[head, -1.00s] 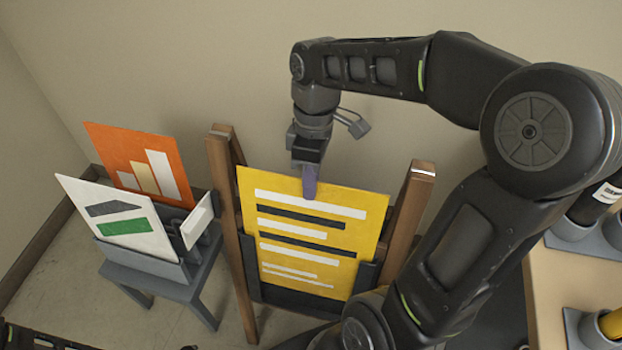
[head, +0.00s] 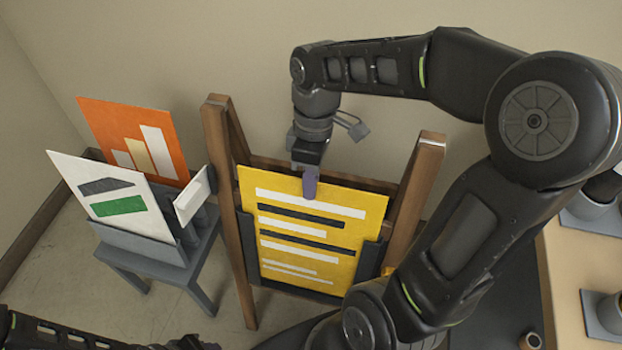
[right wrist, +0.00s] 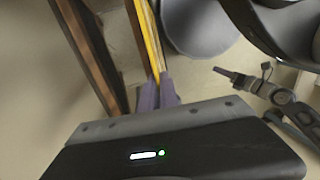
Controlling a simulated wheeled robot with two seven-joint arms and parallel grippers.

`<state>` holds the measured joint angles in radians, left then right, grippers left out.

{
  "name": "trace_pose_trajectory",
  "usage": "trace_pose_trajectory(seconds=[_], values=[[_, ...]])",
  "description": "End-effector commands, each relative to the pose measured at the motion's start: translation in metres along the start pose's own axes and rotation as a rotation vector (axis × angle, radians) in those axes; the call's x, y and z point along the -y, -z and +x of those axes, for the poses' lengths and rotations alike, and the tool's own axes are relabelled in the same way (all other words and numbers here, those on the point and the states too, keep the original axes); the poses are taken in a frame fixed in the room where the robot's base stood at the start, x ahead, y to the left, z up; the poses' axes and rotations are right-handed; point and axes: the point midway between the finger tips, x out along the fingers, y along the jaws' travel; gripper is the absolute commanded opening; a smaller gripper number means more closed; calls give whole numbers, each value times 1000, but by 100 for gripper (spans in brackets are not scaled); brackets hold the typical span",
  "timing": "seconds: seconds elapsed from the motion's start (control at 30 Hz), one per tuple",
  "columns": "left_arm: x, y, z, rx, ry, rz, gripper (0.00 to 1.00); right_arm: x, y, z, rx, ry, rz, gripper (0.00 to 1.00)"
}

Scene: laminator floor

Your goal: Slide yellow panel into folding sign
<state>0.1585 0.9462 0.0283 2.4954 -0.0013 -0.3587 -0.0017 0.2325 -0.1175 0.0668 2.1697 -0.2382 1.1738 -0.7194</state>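The yellow panel (head: 302,235) with white and dark bars stands upright at the front of the wooden folding sign (head: 223,175). Its lower sides lie between dark side holders (head: 369,262); the bottom edge is hard to make out. My right gripper (head: 310,187) is shut on the panel's top edge near its middle. In the right wrist view, the purple fingertips (right wrist: 158,92) pinch the thin yellow edge (right wrist: 151,40). My left arm shows at the lower left of the head view. What looks like the left gripper (right wrist: 232,76) is small at the right of the wrist view.
A grey rack (head: 150,243) left of the sign holds a white panel (head: 112,200) and an orange panel (head: 130,130). A table (head: 575,275) with grey holders (head: 607,315) stands at the right. A wall is close behind the sign.

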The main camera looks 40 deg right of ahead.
Motion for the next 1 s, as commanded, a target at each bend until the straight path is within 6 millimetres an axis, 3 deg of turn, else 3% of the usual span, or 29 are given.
trace_pose_trajectory(seconds=[0.4,0.73,1.0], values=[[8,0,21,0,1,1,31,0,0,30,0,0,-1,0],[8,0,21,0,1,1,31,0,0,32,0,0,-1,0],[8,0,21,0,0,1,31,0,0,32,0,0,-1,25]])
